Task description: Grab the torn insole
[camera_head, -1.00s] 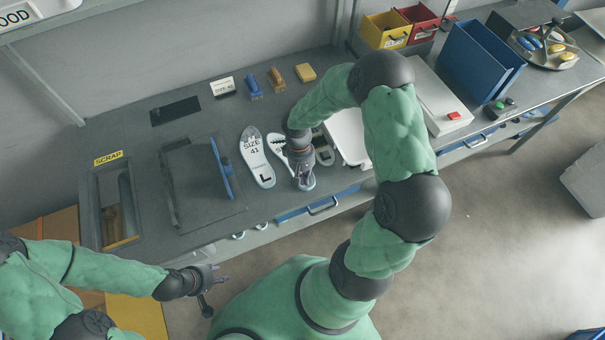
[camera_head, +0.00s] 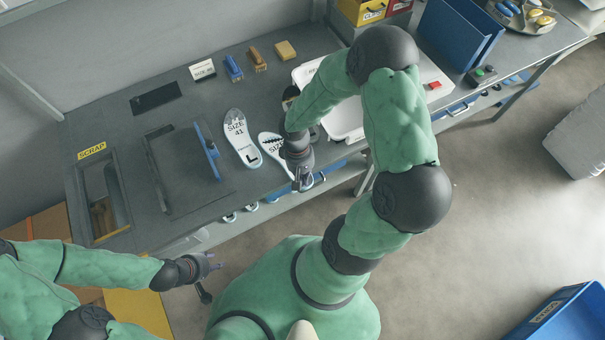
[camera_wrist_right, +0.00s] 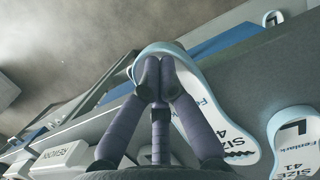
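The torn insole (camera_head: 271,144) is white with a dark jagged mark near its toe. It also shows in the right wrist view (camera_wrist_right: 220,120), with "SIZE 41" print and a jagged dark edge. My right gripper (camera_head: 299,185) is at its heel end. In the right wrist view the gripper's fingers (camera_wrist_right: 157,80) are closed together on the heel, which hangs past the bench's front edge. A second white insole (camera_head: 240,135), marked "SIZE 41" and "L", lies flat to the left. My left gripper (camera_head: 213,273) is open and empty in front of the bench.
A scrap opening (camera_head: 83,187) is at the bench's left end, beside a dark plate with a blue handle (camera_head: 207,150). Stamps and blocks (camera_head: 258,60) stand at the back. A white tray (camera_head: 343,121) is partly behind my right arm. A blue crate (camera_head: 560,318) is at lower right.

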